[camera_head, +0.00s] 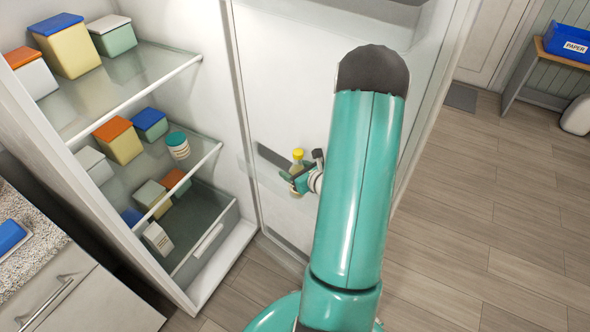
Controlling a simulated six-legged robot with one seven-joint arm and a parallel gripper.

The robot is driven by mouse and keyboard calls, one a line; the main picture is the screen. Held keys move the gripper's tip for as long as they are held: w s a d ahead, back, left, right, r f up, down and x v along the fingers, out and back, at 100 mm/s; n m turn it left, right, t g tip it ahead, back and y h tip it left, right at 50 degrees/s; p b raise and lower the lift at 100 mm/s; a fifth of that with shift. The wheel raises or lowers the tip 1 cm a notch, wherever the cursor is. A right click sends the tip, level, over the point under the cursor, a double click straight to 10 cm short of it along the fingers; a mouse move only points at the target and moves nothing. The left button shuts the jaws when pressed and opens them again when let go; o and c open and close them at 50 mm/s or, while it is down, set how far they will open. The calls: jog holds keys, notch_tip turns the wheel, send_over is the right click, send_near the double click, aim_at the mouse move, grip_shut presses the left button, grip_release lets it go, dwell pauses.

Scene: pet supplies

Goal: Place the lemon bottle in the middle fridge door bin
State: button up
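The lemon bottle (298,156) is small and yellow, and stands about upright at the inner side of the open fridge door. My gripper (297,178) is right at the bottle and covers its lower part. The fingers are small and partly hidden, so I cannot tell whether they grip the bottle or are apart.
The open fridge (205,65) holds several lidded boxes and a white jar with a teal lid (177,146) on its shelves. A counter (35,262) is at the lower left. A blue paper bin (568,42) is at the upper right. The wood floor (500,200) at right is clear.

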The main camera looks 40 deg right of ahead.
jog(key=shift+r, duration=0.5)
jog(key=v, duration=1.2)
jog(key=w+a+r+n+g+y, duration=0.3)
jog(key=a+r+n+y, duration=0.25)
jog(key=a+n, duration=0.45)
jog(key=w+a+r+n+g+y, duration=0.2)
jog(key=a+r+n+y, duration=0.35)
jog(key=a, duration=0.65)
jog(key=s+a+r+n+g+h, duration=0.1)
jog(key=s+a+r+n+h, duration=0.3)
jog(key=n, duration=0.7)
jog(key=s+a+r+n+g+h, duration=0.1)
jog(key=s+a+r+n+h, duration=0.3)
jog(key=r+n, duration=0.4)
jog(key=a+n+h, duration=0.1)
jog(key=a+n, duration=0.1)
jog(key=shift+r+n+g+h, duration=0.3)
jog(key=shift+n+g, duration=0.05)
jog(key=shift+g, duration=0.05)
